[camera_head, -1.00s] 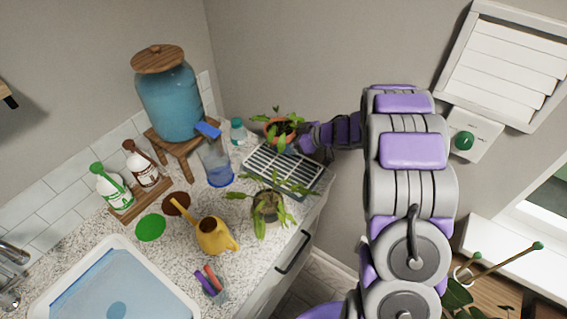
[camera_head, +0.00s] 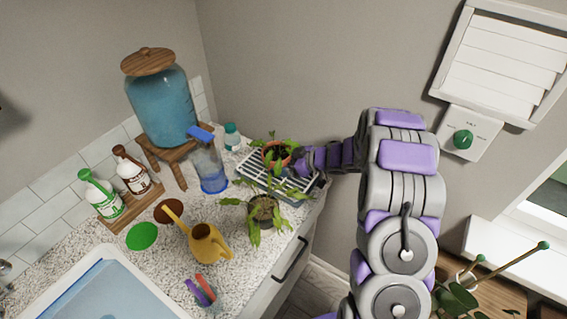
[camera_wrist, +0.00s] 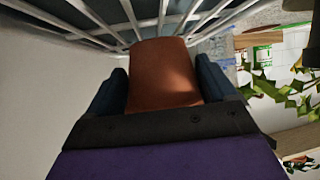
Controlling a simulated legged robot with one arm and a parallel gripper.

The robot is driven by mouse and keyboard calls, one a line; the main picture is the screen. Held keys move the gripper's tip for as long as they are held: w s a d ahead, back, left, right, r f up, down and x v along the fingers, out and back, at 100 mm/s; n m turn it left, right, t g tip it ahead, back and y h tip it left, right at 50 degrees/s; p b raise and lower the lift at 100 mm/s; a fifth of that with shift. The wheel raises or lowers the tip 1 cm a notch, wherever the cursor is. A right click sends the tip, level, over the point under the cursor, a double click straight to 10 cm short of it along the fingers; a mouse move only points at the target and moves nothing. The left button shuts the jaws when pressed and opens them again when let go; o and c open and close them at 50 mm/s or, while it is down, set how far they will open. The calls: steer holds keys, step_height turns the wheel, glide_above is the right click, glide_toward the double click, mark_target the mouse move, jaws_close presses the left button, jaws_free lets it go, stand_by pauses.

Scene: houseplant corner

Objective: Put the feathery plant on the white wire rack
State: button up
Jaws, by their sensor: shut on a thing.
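A leafy green plant in a terracotta pot (camera_head: 284,162) is at the back part of the white wire rack (camera_head: 252,171). My gripper (camera_head: 299,165) reaches in from the right and is shut on this pot. In the wrist view the orange pot (camera_wrist: 163,72) sits between two dark fingers, with the white wires (camera_wrist: 140,22) close by at the top. I cannot tell whether the pot's base touches the wires. A second plant (camera_head: 263,211), with long drooping leaves, stands on the counter in front of the rack.
A blue-tinted pitcher (camera_head: 208,168) and a small teal bottle (camera_head: 232,138) stand left of the rack. A yellow watering can (camera_head: 204,246) stands front left. A large blue dispenser (camera_head: 162,105) is at the back. The counter (camera_head: 262,262) drops off at right.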

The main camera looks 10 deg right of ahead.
steer(key=o, duration=1.4)
steer(key=shift+d, duration=0.15)
steer(key=p+v, duration=0.3)
steer(key=v, duration=0.9)
